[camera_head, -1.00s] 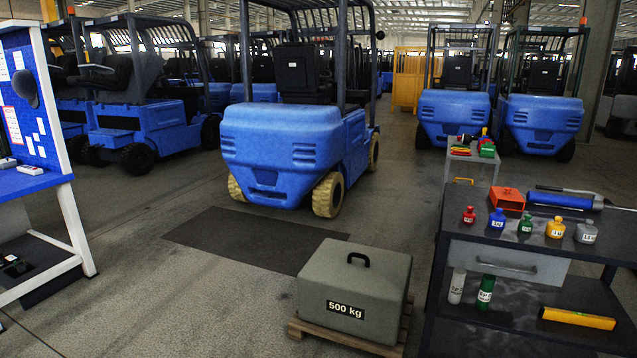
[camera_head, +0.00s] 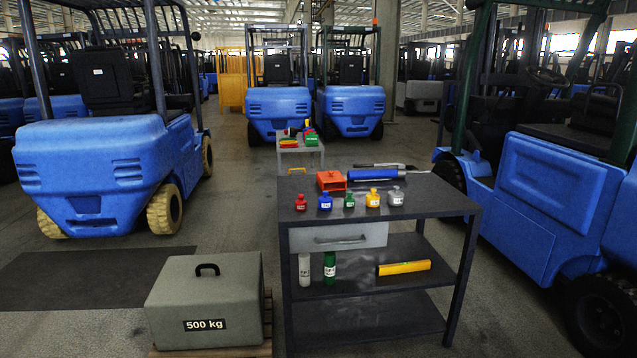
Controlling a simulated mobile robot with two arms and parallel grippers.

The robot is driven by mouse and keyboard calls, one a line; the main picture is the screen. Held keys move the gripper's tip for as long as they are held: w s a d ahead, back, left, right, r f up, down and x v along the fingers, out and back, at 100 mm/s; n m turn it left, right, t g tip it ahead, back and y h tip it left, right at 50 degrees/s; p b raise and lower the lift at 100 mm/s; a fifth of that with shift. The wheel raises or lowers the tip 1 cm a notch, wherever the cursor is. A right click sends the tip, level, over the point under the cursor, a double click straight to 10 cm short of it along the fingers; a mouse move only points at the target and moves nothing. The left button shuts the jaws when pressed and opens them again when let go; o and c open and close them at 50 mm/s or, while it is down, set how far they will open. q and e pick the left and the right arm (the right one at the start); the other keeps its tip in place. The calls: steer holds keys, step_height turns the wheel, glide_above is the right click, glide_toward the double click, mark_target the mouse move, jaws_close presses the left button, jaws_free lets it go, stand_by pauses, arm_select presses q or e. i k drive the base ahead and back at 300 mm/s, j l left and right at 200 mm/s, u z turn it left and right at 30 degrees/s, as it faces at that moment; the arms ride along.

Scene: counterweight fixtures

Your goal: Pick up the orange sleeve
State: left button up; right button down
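A boxy orange piece (camera_head: 330,181), which looks like the orange sleeve, sits on the top of a dark workbench (camera_head: 440,204). It is near the bench's back left, behind a row of small weights. A darker opening seems to show on its front face; it is too small to tell more. A blue cylinder (camera_head: 372,175) lies just to its right. Neither of my grippers is in view.
Red (camera_head: 300,203), blue (camera_head: 325,202) and other bottle-shaped weights line the bench's front. Below are a drawer (camera_head: 338,238), a green cylinder (camera_head: 329,267) and a yellow bar (camera_head: 403,267). A 500 kg block (camera_head: 205,300) stands left of the bench.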

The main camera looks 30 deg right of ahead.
mark_target(329, 181)
steer(key=i+l, duration=0.3)
steer(key=l, duration=0.15)
steer(key=i+l, duration=0.35)
steer(key=l+u, duration=0.05)
steer(key=l, duration=0.05)
